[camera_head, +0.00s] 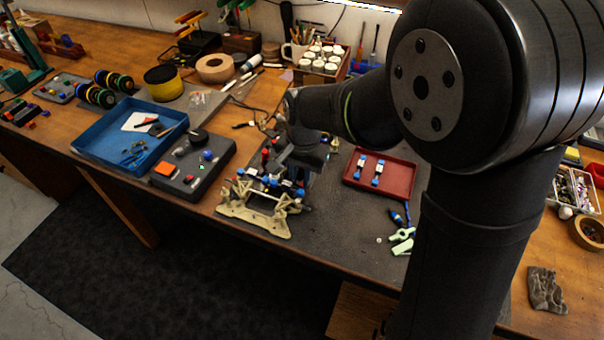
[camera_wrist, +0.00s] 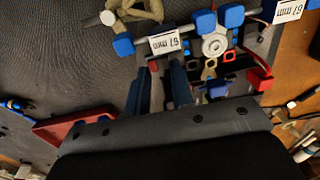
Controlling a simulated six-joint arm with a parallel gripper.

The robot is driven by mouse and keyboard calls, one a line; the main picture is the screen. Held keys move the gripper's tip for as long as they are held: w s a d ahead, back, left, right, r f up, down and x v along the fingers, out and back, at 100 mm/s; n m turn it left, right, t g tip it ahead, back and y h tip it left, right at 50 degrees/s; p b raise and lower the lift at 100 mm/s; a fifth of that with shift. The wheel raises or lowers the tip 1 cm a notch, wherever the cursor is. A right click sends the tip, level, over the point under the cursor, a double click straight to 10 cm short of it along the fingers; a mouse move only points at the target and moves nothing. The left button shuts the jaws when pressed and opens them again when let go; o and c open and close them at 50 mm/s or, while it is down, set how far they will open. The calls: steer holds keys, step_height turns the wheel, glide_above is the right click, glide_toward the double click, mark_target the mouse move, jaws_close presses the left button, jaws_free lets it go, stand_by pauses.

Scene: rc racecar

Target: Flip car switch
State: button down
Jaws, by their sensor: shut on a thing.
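The car (camera_head: 256,204) stands on the dark mat, with a tan front frame, blue caps and dark parts. In the wrist view, its bars have blue end caps and white "67 mm" labels (camera_wrist: 166,43), beside a round grey part (camera_wrist: 214,45). A small red part (camera_wrist: 261,78) with a wire sits at the right; I cannot tell whether it is the switch. My gripper (camera_wrist: 160,68) is down at the car, shut on a small part of it near the left label. The fingers and bar hide what exactly is held. The arm covers the car's rear in the head view.
A blue tray (camera_head: 97,153) and a grey box with knobs (camera_head: 211,166) stand left of the car. A red tray (camera_head: 396,187) with two blue-ended pieces lies to the right, with light green parts (camera_head: 403,244) in front. The table's front edge is close to the car.

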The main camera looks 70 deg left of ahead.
steer(key=shift+s+a+t+h, duration=0.15)
steer(key=shift+a+t+h, duration=0.05)
steer(key=shift+t+h, duration=0.3)
steer(key=shift+s+a+t+h, duration=0.15)
steer(key=shift+t+h, duration=0.35)
steer(key=c, duration=1.5)
jaws_free()
steer(key=r, duration=0.5)
steer(key=s+a+r, duration=0.1)
steer(key=r, duration=0.5)
steer(key=s+a+r, duration=0.1)
steer(key=r, duration=0.5)
steer(key=shift+s+a, duration=0.25)
